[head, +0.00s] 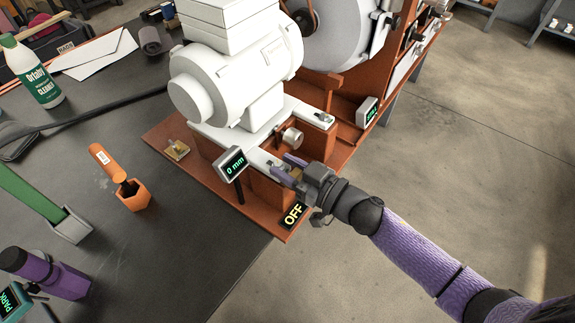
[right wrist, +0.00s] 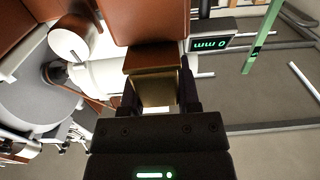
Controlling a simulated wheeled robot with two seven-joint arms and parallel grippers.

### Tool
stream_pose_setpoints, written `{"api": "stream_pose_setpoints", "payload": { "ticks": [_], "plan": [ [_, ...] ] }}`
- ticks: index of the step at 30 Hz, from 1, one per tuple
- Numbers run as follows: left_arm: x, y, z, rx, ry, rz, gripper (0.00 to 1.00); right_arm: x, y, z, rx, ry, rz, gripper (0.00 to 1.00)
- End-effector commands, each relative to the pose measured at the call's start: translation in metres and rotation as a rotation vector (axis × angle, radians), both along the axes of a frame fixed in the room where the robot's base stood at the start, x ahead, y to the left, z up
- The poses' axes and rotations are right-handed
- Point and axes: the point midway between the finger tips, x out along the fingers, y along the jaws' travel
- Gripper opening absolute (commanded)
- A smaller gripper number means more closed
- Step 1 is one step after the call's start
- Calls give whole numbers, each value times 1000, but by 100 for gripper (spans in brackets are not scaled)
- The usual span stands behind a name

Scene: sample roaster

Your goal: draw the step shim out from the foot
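The step shim (right wrist: 155,92) is a brass-coloured block at the front foot of the white motor (head: 235,75). My right gripper (head: 282,170) is at that foot, its fingers on either side of the block. In the right wrist view the block fills the space between the fingertips (right wrist: 158,98), with no clear gap on either side. The shim's far end is hidden at the foot. A small display (head: 233,166) beside the foot reads 0 mm.
A small brass piece (head: 177,150) lies on the red-brown base (head: 160,132). An OFF sign (head: 293,215) is at the base's front corner, close below my right gripper. An orange holder (head: 133,196) stands on the dark table (head: 180,235). Open floor lies to the right.

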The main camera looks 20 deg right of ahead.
Motion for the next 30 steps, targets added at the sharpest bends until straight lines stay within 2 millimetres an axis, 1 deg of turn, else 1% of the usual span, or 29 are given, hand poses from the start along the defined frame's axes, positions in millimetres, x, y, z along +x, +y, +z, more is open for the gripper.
{"api": "stream_pose_setpoints", "payload": {
  "ticks": [1,2,3,15,22,30],
  "plan": [
    [-1,0,0,0,1,0,0,0,0,0,0,0,0,15],
    [-1,0,0,-1,2,0,0,0,0,0,0,0,0,9],
    [-2,0,0,0,3,0,0,0,0,0,0,0,0,0],
    [-11,-1,1,-1,18,0,0,0,0,0,0,0,0,0],
    [-9,-1,1,-1,15,0,0,0,0,0,0,0,0,0],
    [-1,-1,0,-2,2,-1,0,0,0,0,-1,1,0,0]
  ]
}}
